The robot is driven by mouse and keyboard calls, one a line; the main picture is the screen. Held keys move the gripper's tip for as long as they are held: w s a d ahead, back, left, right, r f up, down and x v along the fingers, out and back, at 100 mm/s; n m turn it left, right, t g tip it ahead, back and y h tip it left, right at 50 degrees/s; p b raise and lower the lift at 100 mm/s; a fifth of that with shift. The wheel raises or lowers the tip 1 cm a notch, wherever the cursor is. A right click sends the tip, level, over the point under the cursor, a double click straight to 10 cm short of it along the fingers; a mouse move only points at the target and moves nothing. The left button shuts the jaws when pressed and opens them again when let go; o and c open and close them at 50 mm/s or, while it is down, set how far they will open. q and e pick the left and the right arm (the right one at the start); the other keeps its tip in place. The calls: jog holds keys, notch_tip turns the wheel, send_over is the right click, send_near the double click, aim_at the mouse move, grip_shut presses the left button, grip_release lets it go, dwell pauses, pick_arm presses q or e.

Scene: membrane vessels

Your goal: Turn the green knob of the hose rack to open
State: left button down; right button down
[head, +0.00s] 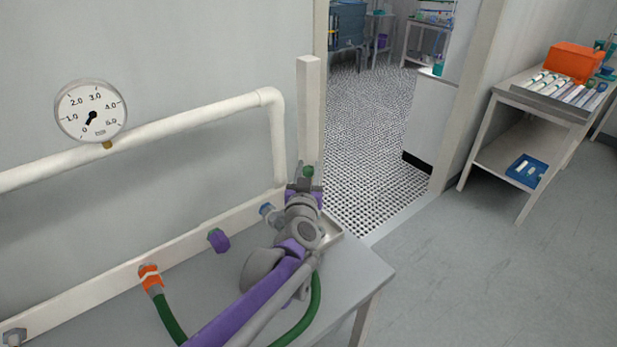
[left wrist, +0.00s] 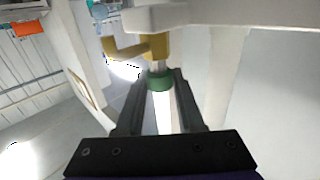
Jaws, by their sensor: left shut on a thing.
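The green knob (head: 308,171) is at the right end of the white hose rack (head: 120,287), beside the white post. In the left wrist view the green knob (left wrist: 160,82) sits below a yellow fitting (left wrist: 158,46), between my fingertips. My left gripper (head: 304,184) reaches it from the front and is shut on it; the left gripper also shows in the left wrist view (left wrist: 160,88). The gripper and wrist hide part of the knob and the rack's end in the head view. My right gripper is out of view.
A gauge (head: 91,111) is on the white pipe (head: 200,117). The grey bench (head: 350,266) lies below; open floor is right.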

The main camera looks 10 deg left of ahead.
pick_arm(q)
jog(key=y+b, duration=0.1)
jog(key=n+b, duration=0.1)
jog(key=b, duration=0.1)
jog(key=shift+d+f+y, duration=0.15)
jog(key=shift+f+y, duration=0.05)
jog(key=shift+y, duration=0.2)
jog(key=shift+n+g+y+b, duration=0.5)
jog(key=shift+n+y+b, duration=0.15)
jog(key=shift+y, duration=0.25)
jog(key=shift+r+n+y, duration=0.1)
jog(key=shift+n+y, duration=0.35)
jog(key=shift+y, duration=0.15)
jog(key=shift+r+n+g+y+p, duration=0.15)
jog(key=shift+n+g+y+p, duration=0.2)
jog(key=shift+n+g+y, duration=2.3)
jog(key=shift+m+y, duration=0.25)
jog(key=shift+y, duration=0.1)
jog(key=c, duration=0.5)
grip_release()
jog(key=v, duration=1)
jog(key=shift+s+d, duration=0.2)
jog(key=shift+s, duration=0.1)
